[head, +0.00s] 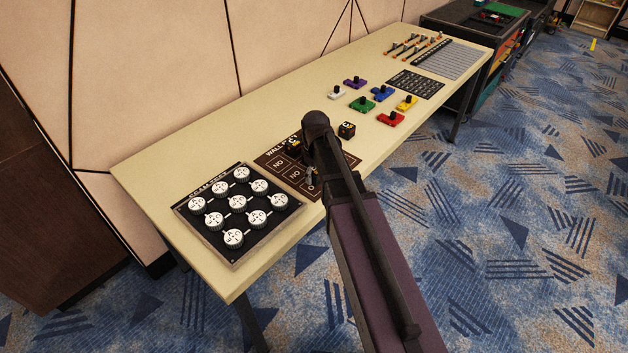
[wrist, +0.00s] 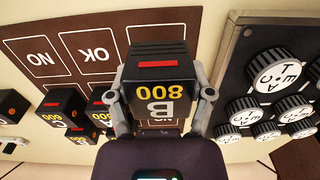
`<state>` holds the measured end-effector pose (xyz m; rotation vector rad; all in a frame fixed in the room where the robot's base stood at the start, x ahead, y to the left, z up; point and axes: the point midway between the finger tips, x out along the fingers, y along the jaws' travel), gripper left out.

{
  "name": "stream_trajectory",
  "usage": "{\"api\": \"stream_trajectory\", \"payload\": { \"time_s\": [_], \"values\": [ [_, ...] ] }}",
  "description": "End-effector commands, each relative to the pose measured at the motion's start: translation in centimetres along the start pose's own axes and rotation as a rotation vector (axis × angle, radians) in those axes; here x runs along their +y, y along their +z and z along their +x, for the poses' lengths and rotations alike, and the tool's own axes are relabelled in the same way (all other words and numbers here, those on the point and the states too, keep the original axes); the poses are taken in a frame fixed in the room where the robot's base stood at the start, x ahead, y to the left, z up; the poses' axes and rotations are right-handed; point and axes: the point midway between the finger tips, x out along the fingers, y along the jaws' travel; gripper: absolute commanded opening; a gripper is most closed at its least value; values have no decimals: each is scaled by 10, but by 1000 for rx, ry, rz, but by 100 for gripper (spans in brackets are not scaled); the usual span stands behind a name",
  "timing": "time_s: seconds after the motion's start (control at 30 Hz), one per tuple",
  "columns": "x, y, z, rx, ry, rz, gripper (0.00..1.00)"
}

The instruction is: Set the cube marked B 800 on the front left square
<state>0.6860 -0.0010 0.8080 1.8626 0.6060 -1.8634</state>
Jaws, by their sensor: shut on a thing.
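The cube marked B 800 (wrist: 158,62), black with a white B, yellow digits and a red bar, is between both fingers of my gripper (wrist: 161,84) in the wrist view. My gripper is shut on it. The cube covers part of the brown mat (wrist: 70,25) with its outlined squares. Squares lettered NO (wrist: 40,58) and OK (wrist: 90,48) show beside it. I cannot tell whether the cube touches the mat. In the head view my arm hides the held cube and much of the mat (head: 263,163).
A cube marked C 600 (wrist: 58,108) and other black cubes stand close by in the wrist view. A panel of white round knobs (head: 247,258) borders the mat. One dark cube (head: 347,130) is right of my arm. Coloured blocks (head: 362,105) stand farther along the table.

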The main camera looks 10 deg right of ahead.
Motion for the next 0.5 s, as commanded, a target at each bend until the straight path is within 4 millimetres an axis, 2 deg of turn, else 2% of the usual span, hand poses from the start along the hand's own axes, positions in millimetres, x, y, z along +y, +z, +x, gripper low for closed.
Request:
{"api": "stream_trajectory", "payload": {
  "time_s": [0.2, 0.37, 0.5],
  "values": [
    [1, -2, 0, 0, 0, 0, 18],
    [6, -16, 2, 0, 0, -1, 18],
    [4, -12, 17, 0, 0, 0, 18]
  ]
}}
